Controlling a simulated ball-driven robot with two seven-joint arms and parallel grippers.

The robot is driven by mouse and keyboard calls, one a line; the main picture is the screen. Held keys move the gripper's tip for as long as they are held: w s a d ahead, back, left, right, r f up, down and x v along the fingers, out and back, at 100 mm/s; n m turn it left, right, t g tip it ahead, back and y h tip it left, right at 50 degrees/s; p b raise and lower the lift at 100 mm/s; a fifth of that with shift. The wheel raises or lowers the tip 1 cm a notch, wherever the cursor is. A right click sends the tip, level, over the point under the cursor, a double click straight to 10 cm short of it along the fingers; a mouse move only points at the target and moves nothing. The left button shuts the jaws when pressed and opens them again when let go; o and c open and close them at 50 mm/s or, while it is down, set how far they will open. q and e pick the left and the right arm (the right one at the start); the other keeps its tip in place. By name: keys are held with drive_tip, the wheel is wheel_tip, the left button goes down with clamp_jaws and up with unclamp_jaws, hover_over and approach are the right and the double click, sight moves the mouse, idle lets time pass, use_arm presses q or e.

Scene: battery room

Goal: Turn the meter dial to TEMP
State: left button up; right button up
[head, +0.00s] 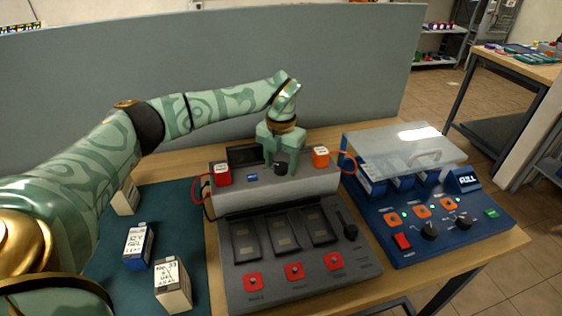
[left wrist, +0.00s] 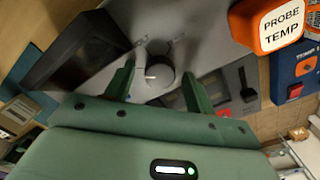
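The meter dial (head: 281,169) is a dark round knob on the sloped top of the grey meter unit (head: 312,196). It also shows in the left wrist view (left wrist: 160,74), with a small white pointer mark toward that picture's left. My left gripper (head: 282,164) points down at the dial. In the left wrist view its fingers (left wrist: 157,84) are open, one on each side of the knob with gaps between. I cannot tell whether the fingertips reach down beside it. My right gripper is not in view.
A red block (head: 222,175) and an orange block (head: 320,157), labelled PROBE TEMP in the wrist view, stand on the meter unit beside the dial. A dark screen (head: 245,155) is behind. A blue unit with a clear lid (head: 405,150) stands right.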

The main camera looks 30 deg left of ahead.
use_arm(q)
drive_tip(key=c, duration=0.9)
drive_tip(key=shift+o, duration=0.2)
